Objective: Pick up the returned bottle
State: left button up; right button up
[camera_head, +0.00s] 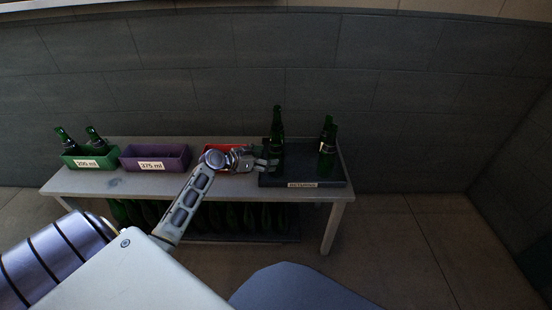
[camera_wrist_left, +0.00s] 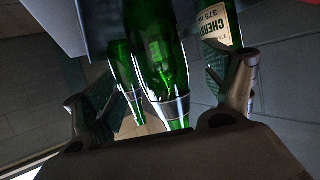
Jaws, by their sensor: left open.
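Dark green bottles stand upright in the dark returns tray (camera_head: 325,183), which has a "RETURNS" label on its front. One bottle (camera_head: 276,140) is at the tray's left; others (camera_head: 328,148) overlap at its right. My left gripper (camera_head: 264,163) is open at the left bottle, low on its body. In the left wrist view a green bottle (camera_wrist_left: 155,55) lies between the spread fingers, with visible gaps at both sides. A second green bottle (camera_wrist_left: 124,80) shows beside it, and one with a "CHERRY 375 ml" label (camera_wrist_left: 216,22) is near the right finger. My right gripper is not in view.
On the bench (camera_head: 100,185) are a green crate (camera_head: 105,160) holding bottles, a purple crate (camera_head: 170,163) marked 375 ml, and a red crate (camera_head: 212,148) partly hidden by my left arm. More bottles (camera_head: 265,218) stand on the shelf below. A wall rises behind.

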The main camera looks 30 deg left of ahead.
aim_at(269, 157)
pick_arm(q)
jog(key=shift+w, duration=0.1)
dwell(0.3)
jog(key=shift+w+d+f, duration=0.1)
jog(key=shift+w+d, duration=0.05)
jog(key=shift+w, duration=0.15)
jog(key=shift+w+d, duration=0.1)
jog(key=shift+w, duration=0.15)
jog(key=shift+b+x, duration=0.5)
jog(key=shift+x, duration=0.55)
jog(key=shift+w+d+f, duration=0.1)
jog(key=shift+w, duration=0.2)
jog(key=shift+w+d+f, duration=0.1)
jog(key=shift+w, duration=0.15)
jog(key=shift+w+d+f, duration=0.1)
jog(key=shift+w, duration=0.15)
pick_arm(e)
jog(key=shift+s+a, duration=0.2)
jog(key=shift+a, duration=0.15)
pick_arm(q)
jog(key=shift+c, duration=0.3)
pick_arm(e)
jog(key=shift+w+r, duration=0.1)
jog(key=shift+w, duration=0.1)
